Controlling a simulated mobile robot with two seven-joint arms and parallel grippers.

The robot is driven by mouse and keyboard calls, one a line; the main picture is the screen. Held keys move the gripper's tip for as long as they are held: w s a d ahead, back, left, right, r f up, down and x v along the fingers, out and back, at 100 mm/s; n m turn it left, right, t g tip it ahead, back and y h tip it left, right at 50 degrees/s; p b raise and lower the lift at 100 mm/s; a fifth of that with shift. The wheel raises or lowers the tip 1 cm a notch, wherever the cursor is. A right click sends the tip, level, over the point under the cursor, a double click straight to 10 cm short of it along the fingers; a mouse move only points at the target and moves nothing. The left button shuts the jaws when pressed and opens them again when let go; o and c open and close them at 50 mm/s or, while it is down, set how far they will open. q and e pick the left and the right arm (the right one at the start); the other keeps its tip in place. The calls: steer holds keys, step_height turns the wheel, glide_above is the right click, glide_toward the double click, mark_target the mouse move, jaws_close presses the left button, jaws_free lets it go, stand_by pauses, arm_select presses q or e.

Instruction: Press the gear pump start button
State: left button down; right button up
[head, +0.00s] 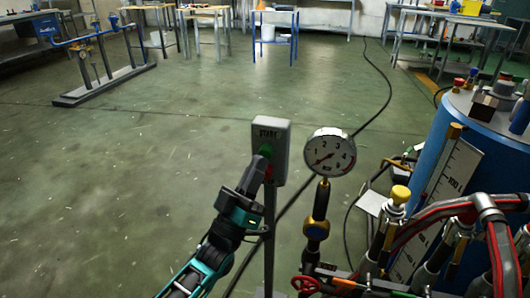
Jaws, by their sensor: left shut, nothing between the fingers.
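A grey box marked START (270,138) sits upright on a thin post. Its green start button (266,150) is on the front face, and a red button (268,171) shows just below, partly hidden by my gripper. My left gripper (262,161) is shut and empty, with its tip at the front of the box, right by the lower edge of the green button. I cannot tell if the tip touches the button. My right gripper is not in view.
A pressure gauge (329,152) on a pipe stands close right of the box. A blue tank (478,150) with hoses and valves fills the right side. A cable runs across the floor. Open floor lies to the left, with benches at the back.

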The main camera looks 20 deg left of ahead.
arm_select(q)
steer(key=shift+w, duration=0.15)
stand_by(0.4)
steer(key=shift+w, duration=0.3)
steer(key=shift+w+b, duration=0.2)
steer(key=shift+b, duration=0.15)
stand_by(0.3)
steer(key=shift+s+p, duration=0.45)
steer(key=shift+s, duration=0.25)
steer(key=s+p, duration=0.3)
steer(key=s, duration=0.3)
